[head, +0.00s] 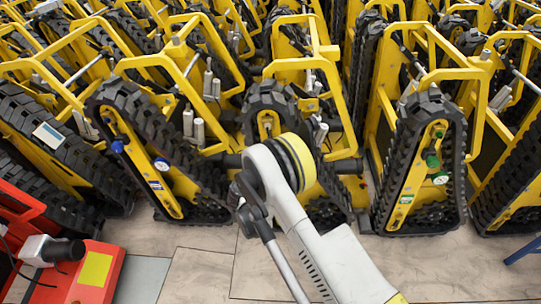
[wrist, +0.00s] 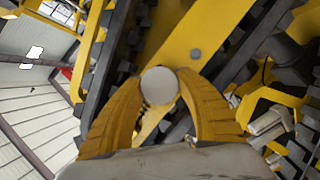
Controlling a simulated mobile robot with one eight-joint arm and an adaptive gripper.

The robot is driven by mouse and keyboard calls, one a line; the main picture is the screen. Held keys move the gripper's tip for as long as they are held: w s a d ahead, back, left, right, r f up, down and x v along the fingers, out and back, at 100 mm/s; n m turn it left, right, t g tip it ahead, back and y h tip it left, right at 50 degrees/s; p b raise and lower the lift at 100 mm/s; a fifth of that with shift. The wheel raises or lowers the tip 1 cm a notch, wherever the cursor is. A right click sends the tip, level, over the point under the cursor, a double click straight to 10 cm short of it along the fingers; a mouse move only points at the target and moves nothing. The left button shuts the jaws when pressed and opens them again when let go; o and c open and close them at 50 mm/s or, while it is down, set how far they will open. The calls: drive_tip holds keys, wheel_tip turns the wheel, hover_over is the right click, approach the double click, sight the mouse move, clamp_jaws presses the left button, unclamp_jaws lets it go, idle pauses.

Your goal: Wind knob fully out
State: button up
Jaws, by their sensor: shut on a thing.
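In the wrist view, my gripper (wrist: 160,82) has its two ribbed yellow fingers closed around a round, pale grey knob (wrist: 159,87), one finger on each side. The knob is seen end-on in front of a yellow side plate (wrist: 203,30) of a tracked carrier. Its shaft and how far it stands out are hidden. In the head view, my arm reaches up to the middle carrier (head: 268,100). My gripper and the held knob are not clearly visible there, being behind the arm.
Yellow carriers with black tracks stand packed closely on both sides, like the right one (head: 425,105). One at left has a blue knob (head: 117,147); the right one has a green knob (head: 432,160). A red machine (head: 95,275) is at lower left. Tiled floor (head: 200,275) lies in front.

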drive_tip(key=n+t+h, duration=0.1)
drive_tip(key=n, duration=0.3)
drive_tip(key=shift+n, duration=0.3)
drive_tip(key=shift+t+h, duration=0.3)
idle(0.3)
drive_tip(key=o, duration=1.2)
drive_tip(key=shift+d, duration=0.1)
drive_tip(key=shift+v, duration=3.75)
